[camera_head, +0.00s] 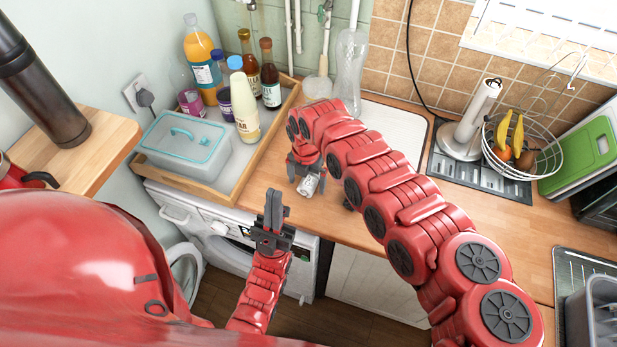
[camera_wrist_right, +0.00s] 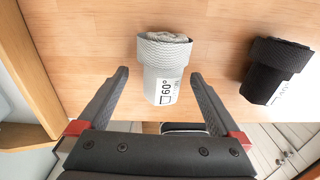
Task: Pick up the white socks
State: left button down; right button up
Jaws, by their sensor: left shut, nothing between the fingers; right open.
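The white socks, a rolled grey-white bundle with a "60°" label (camera_wrist_right: 162,66), rest on the wooden counter in the right wrist view. They also show in the head view (camera_head: 309,186), just below my right gripper. In the head view, the right gripper (camera_head: 304,168) points down over the counter. My left gripper (camera_head: 274,208) is shut and empty, pointing up in front of the washing machine.
A rolled black sock bundle (camera_wrist_right: 276,72) lies to the right of the white one. A wooden tray (camera_head: 262,143) with bottles and a blue-lidded box (camera_head: 183,140) stands to the left. A paper towel holder (camera_head: 470,125) and fruit basket (camera_head: 550,160) are at the back right.

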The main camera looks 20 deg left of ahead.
jog(key=shift+f, duration=0.3)
jog(key=shift+c, duration=0.3)
jog(key=c, duration=1.4)
jog(key=shift+o, duration=0.2)
jog(key=shift+r, duration=0.1)
